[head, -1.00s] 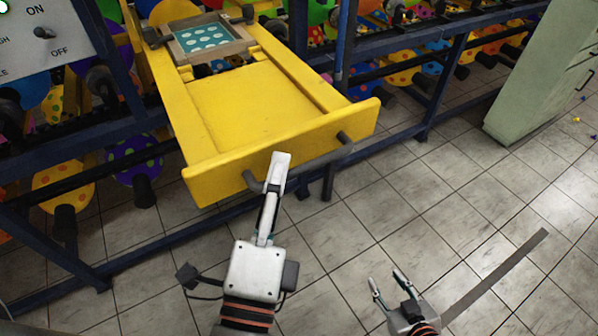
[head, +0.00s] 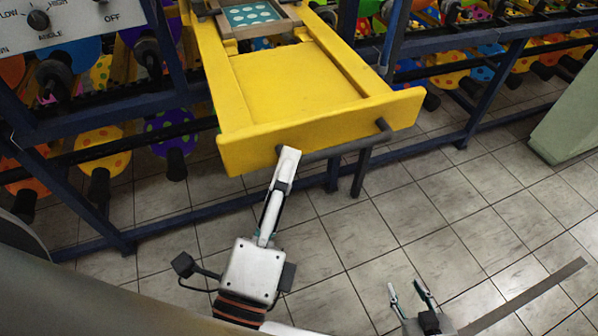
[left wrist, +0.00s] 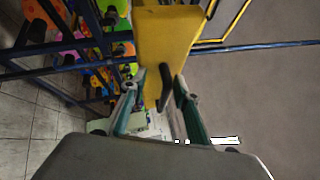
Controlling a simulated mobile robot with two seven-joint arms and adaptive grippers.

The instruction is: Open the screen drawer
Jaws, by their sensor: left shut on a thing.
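The yellow screen drawer (head: 300,85) is pulled out from the blue rack, with its front panel (head: 320,130) toward me. A dark bar handle (head: 345,146) runs across that panel. My left gripper (head: 288,154) is shut on the left part of the handle; its fingers hide the grip point. The left wrist view shows the drawer's yellow front (left wrist: 168,35) and the handle (left wrist: 165,88) between the fingers. The framed teal screen with pale ovals (head: 252,16) lies at the drawer's far end. My right gripper (head: 405,288) is open and empty, low at the right, apart from the drawer.
The blue rack (head: 465,130) holds several colourful balloon discs on both sides of the drawer. A control panel (head: 75,25) is at the upper left. A pale green cabinet (head: 570,115) stands at the right. Tiled floor (head: 440,205) in front is clear.

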